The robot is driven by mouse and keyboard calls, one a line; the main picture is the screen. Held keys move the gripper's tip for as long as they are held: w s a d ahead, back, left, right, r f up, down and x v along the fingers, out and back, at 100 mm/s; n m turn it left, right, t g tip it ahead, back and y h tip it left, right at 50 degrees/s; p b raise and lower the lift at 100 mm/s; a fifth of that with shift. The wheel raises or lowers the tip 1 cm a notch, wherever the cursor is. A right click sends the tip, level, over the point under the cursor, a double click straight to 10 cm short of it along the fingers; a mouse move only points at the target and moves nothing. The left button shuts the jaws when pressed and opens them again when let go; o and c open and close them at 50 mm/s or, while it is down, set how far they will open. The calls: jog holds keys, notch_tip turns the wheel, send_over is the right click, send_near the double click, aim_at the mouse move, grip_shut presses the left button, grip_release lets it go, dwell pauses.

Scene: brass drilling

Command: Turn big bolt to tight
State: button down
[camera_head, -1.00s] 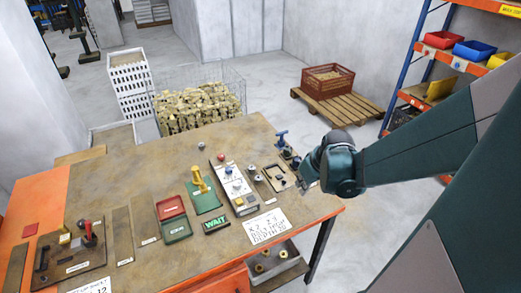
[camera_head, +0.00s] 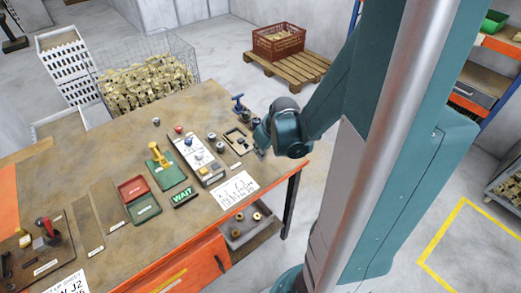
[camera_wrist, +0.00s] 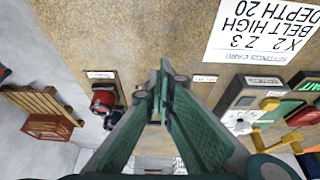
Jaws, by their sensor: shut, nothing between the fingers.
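My gripper (camera_wrist: 163,72) is shut and empty over the right end of the workbench (camera_head: 110,142). In the head view my wrist covers the bench corner there. I cannot tell for sure which thing is the big bolt. In the wrist view a red-topped fitting (camera_wrist: 103,98) with a dark body stands left of my fingers, apart from them, beside a small label. My fingers hide what lies under a second label (camera_wrist: 204,78). In the head view a framed plate (camera_head: 236,143) with a small dark part lies just left of my wrist.
A blue clamp-like tool (camera_head: 238,103) stands behind the plate. A red crate (camera_head: 278,42) sits on a pallet beyond the bench.

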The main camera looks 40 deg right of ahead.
aim_at(243, 151)
jog(key=shift+b+x, duration=0.35)
jog(key=shift+x, duration=1.35)
jog(key=shift+w, duration=1.95)
jog(key=shift+w+a+m+b, duration=0.25)
jog(key=shift+w+m+b, duration=0.15)
jog(key=shift+m, duration=0.2)
jog(key=shift+w+a+m+h, duration=0.15)
jog(key=shift+m+h, duration=0.25)
jog(key=m, duration=0.2)
jog(key=a+m+h+b, duration=0.1)
jog(key=m, duration=0.1)
jog(key=shift+w+a+r+g+h, duration=0.1)
jog(key=shift+w+a+g+h, duration=0.05)
jog(key=shift+w+g+h, duration=0.2)
jog(key=shift+w+a+b, duration=0.4)
jog(key=shift+w+b, duration=0.05)
jog(key=shift+b, duration=0.15)
jog(key=shift+w+a, duration=0.15)
jog(key=shift+a, duration=0.1)
jog(key=shift+d, duration=0.2)
